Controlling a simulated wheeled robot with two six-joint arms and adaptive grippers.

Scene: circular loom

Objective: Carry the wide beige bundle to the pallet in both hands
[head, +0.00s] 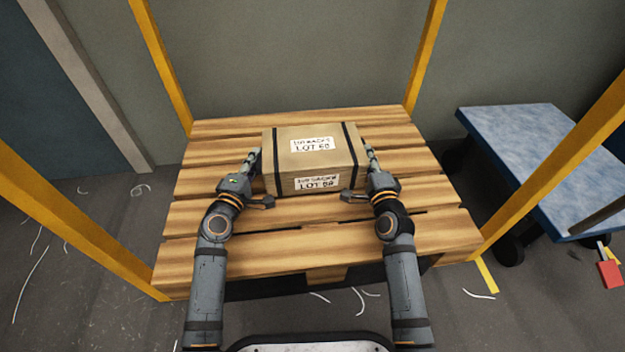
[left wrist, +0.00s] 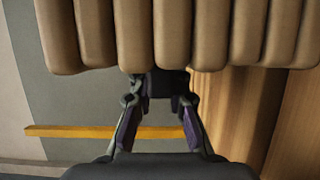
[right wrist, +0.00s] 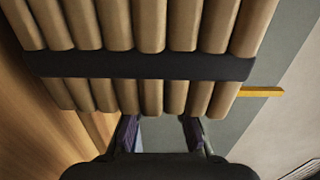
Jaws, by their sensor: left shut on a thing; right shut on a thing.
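The wide beige bundle (head: 290,160) is a boxy pack with two dark straps and white labels reading LOT, partly blurred. It is at the middle of the wooden pallet (head: 210,225) in the head view, level and seemingly on the slats or just above; I cannot tell which. My left gripper (head: 256,180) is shut at its left end, and my right gripper (head: 362,178) is shut at its right end. The bundle's ribbed side fills the top of the left wrist view (left wrist: 180,35) and the right wrist view (right wrist: 150,30). The fingertips are partly hidden by the bundle.
Yellow posts (head: 160,65) stand around the pallet's corners. A blue-topped cart (head: 540,150) with dark wheels stands to the right. A grey wall (head: 290,50) is behind. Bare slats lie in front of the bundle, and loose white threads lie on the floor.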

